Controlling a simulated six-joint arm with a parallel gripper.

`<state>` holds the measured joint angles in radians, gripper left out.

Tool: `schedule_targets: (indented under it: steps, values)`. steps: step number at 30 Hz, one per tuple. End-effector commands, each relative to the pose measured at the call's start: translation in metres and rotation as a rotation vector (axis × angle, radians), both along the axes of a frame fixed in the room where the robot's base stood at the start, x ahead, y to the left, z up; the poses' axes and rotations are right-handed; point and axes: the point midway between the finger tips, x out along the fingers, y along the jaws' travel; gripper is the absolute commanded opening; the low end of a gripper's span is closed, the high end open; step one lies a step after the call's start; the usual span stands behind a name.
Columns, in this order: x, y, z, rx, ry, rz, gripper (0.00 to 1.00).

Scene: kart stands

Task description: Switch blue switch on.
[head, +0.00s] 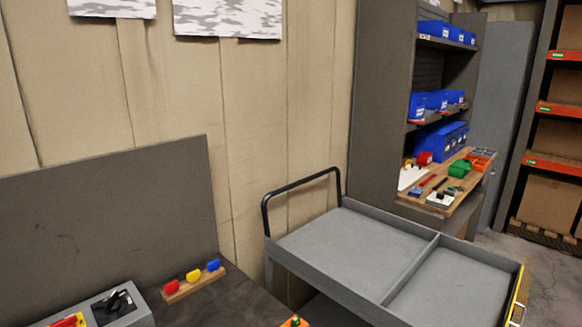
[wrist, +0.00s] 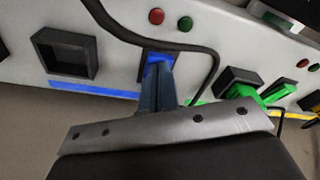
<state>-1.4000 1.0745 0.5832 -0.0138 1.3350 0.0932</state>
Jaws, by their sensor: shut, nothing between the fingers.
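The blue switch (wrist: 158,60) shows in the wrist view, in a dark housing on a light grey panel (wrist: 110,22). Only its upper part shows; my fingers hide the rest. My gripper (wrist: 158,74) is shut, with its fingertips right at the blue switch. I cannot tell whether they touch it. A blue stripe (wrist: 90,89) runs on the panel to the left of the fingers. I do not make out the blue switch or my gripper in the head view.
A black cable (wrist: 206,52) loops over and right of the switch. An empty-looking square socket (wrist: 65,53) is left, a green switch (wrist: 246,93) right. Red (wrist: 156,16) and green (wrist: 185,23) lights sit above. A grey cart (head: 345,250) stands in the head view.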

Motion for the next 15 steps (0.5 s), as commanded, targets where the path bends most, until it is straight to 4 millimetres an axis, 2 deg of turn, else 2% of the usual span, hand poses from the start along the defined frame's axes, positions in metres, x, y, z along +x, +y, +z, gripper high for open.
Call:
schedule_targets:
  steps: [5, 15]
  values:
    - [0.000, 0.000, 0.003, 0.001, 0.000, 0.000, 0.00]
    - [0.000, 0.000, 0.030, 0.002, -0.001, 0.000, 0.00]
